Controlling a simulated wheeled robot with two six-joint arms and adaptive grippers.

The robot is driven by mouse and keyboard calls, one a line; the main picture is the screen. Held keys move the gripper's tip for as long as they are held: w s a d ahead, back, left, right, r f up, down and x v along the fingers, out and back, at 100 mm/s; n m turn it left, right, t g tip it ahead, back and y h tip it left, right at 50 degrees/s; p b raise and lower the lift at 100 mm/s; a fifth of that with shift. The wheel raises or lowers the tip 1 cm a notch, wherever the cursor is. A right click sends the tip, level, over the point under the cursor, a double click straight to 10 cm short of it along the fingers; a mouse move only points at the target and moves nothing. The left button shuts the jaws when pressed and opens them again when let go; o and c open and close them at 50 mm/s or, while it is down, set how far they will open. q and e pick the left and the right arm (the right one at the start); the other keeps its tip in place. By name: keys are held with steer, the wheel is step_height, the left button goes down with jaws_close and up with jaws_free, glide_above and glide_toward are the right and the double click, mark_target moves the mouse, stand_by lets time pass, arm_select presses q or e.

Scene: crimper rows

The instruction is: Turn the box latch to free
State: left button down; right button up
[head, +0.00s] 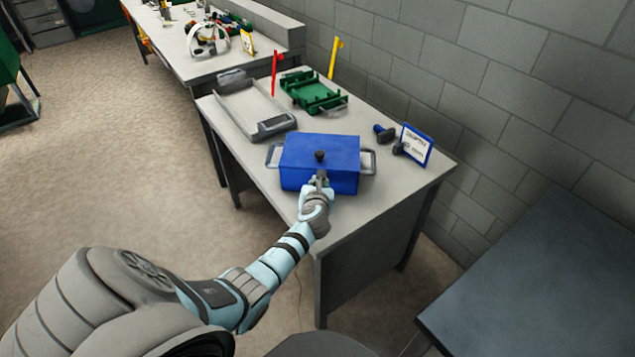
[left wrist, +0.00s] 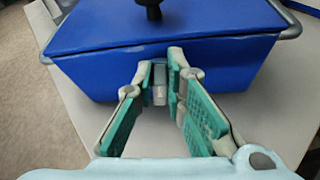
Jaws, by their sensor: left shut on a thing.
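A blue box (head: 308,165) with a blue lid, a black knob on top and grey side handles stands on the light table. My left gripper (head: 320,180) is at the front face of the box. In the left wrist view, the box (left wrist: 110,70) fills the upper part. The gripper's green-padded fingers (left wrist: 163,85) are close together around a small grey latch (left wrist: 160,94) on the box front, shut on it. The fingers partly cover the latch, so its exact angle is hard to tell. The lid lies on the box. My right gripper is not in view.
Behind the box, the table (head: 380,210) holds a grey tray (head: 245,105), a green fixture (head: 312,92), dark blue-handled tools (head: 384,133) and a blue-framed sign (head: 416,145). A block wall runs along the right. The table's front right corner is clear.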

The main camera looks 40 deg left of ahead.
arm_select(q)
steer(key=shift+w+d+f+m+g+y+b, duration=0.1)
steer(key=shift+d+m+g+y+b, duration=0.2)
steer(key=shift+m, duration=0.25)
steer(key=shift+w+d+f+m+g+y+b, duration=0.1)
steer(key=shift+m+g+y, duration=0.1)
steer(key=shift+m+y, duration=0.3)
steer(key=m+b, duration=0.1)
steer(key=m+y+b, duration=0.1)
steer(key=shift+w+d+f+m+y, duration=0.15)
steer(key=shift+d+f+m+y, duration=0.1)
steer(key=shift+m+y, duration=0.1)
steer(key=m+y+b, duration=0.1)
steer(key=m+b, duration=0.1)
steer(key=f+m+y+b, duration=0.1)
steer(key=m+b, duration=0.1)
steer(key=shift+w+d, duration=0.2)
steer(key=shift+d+f+m+y+b, duration=0.15)
steer(key=shift+m+y+b, duration=0.3)
steer(key=shift+m+b, duration=0.45)
steer(key=shift+a+f+m+y+b, duration=0.15)
steer(key=shift+m+y+b, duration=0.25)
steer(key=shift+m+b, duration=0.5)
steer(key=shift+d, duration=0.1)
steer(key=c, duration=1.6)
jaws_free()
steer(key=shift+c, duration=0.2)
